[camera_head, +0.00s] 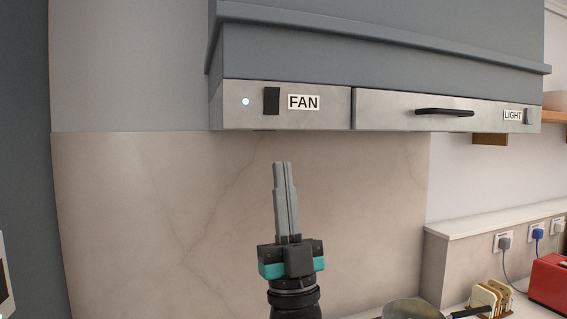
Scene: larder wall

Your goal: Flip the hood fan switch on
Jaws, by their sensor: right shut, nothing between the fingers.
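The hood (330,108) has a pale metal front band under its blue-grey upper part. The fan switch (271,101) is a dark upright rocker at the left end of the band, beside a FAN label (304,102). A small round light (246,101) left of the switch shows bright bluish-white. My right gripper (283,164) points upward below the switch, its fingers together and empty. In the picture, a gap of bare wall shows between the fingertips and the hood's lower edge. My left gripper is not in view.
A pan (410,310), toast rack (490,299) and red toaster (549,283) stand at lower right. The wall around my gripper is clear.

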